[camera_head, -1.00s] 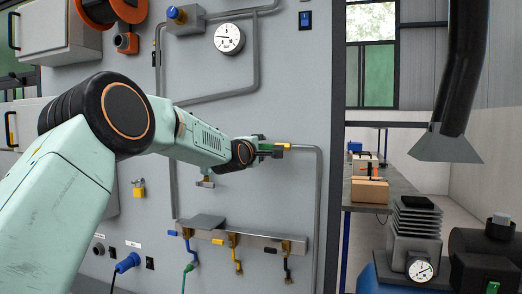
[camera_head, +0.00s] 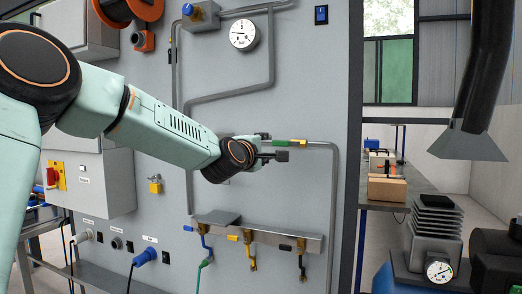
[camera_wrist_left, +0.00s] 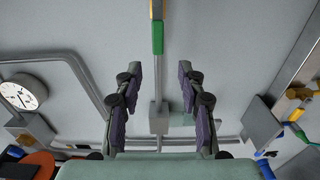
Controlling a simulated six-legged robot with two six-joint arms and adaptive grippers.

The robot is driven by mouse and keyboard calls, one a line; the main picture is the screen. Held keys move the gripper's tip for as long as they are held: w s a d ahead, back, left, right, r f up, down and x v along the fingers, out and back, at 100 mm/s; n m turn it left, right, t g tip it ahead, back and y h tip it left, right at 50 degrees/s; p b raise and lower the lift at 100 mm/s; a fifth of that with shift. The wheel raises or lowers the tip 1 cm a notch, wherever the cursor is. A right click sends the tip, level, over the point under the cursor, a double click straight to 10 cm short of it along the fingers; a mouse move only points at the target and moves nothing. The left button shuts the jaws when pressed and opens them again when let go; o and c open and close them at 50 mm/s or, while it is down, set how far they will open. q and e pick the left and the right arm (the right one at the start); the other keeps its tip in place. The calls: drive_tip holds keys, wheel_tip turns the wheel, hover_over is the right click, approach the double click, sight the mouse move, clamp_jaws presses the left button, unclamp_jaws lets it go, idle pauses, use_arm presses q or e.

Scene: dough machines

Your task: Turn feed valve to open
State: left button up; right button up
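The feed valve appears to be the fitting with green and yellow parts (camera_head: 290,142) on the grey pipe along the wall panel. In the left wrist view its green part (camera_wrist_left: 158,38) lies in line with the gap between my fingers, with the yellow part beyond it. My left gripper (camera_head: 281,156) is in front of the panel, just below these parts in the head view, and hides some of the fitting. In the wrist view the two fingers (camera_wrist_left: 159,75) are spread with a grey stem showing between them. I cannot tell whether they touch it. My right gripper is out of view.
A manifold (camera_head: 262,236) with several coloured valve handles is below the gripper. A pressure gauge (camera_head: 243,34) is above it. A yellow padlock (camera_head: 154,184) and a blue plug (camera_head: 146,257) are to the left. A bench with boxes (camera_head: 387,189) stands right of the panel.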

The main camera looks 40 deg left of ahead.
use_arm(q)
drive_tip(key=shift+v, duration=1.15)
drive_tip(key=shift+s+a+r, duration=0.1)
drive_tip(key=shift+s+r, duration=0.05)
drive_tip(key=shift+s, duration=0.15)
drive_tip(key=shift+w, duration=0.2)
